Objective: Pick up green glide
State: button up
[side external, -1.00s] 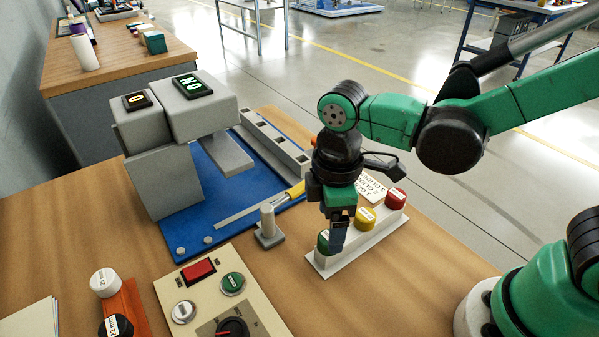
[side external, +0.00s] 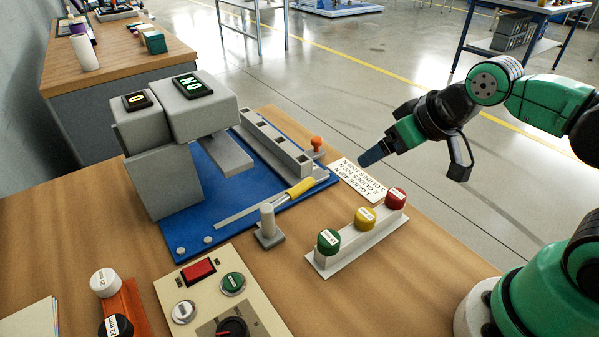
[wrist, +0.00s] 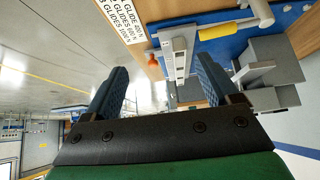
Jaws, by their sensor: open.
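The green glide (side external: 329,241) is a green knob with a white label. It sits upright at the near left end of a white rack (side external: 345,250). A yellow glide (side external: 365,217) and a red glide (side external: 397,198) stand further along the same rack. My gripper (side external: 369,156) is raised and tilted above the far side of the table, well apart from the green glide. In the wrist view my gripper (wrist: 163,85) has its two blue fingers spread with nothing between them. The glides and rack are not in the wrist view.
A printed card (side external: 358,178) lies behind the rack. A grey machine (side external: 175,130) on a blue base (side external: 200,235) stands at left, with an orange knob (side external: 316,142) behind. A yellow-handled tool (side external: 300,187), grey post (side external: 268,225) and control box (side external: 222,295) lie nearby.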

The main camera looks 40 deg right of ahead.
jog(key=shift+a, duration=0.1)
jog(key=m+g, duration=0.6)
jog(key=m, duration=1.1)
send_over(329, 237)
jog(key=d, duration=0.1)
jog(key=f, duration=0.4)
jog(key=shift+w+f, duration=0.2)
jog(key=shift+f, duration=0.05)
jog(key=shift+s+a+f+m+g, duration=0.15)
jog(key=shift+a+m+g, duration=0.15)
jog(key=shift+m, duration=0.25)
jog(key=shift+s+a+f+m+g, duration=0.15)
jog(key=shift+m+g, duration=0.15)
jog(key=shift+m, duration=0.25)
jog(key=shift+a+f, duration=0.1)
jog(key=shift+f, duration=2.75)
grip_shut()
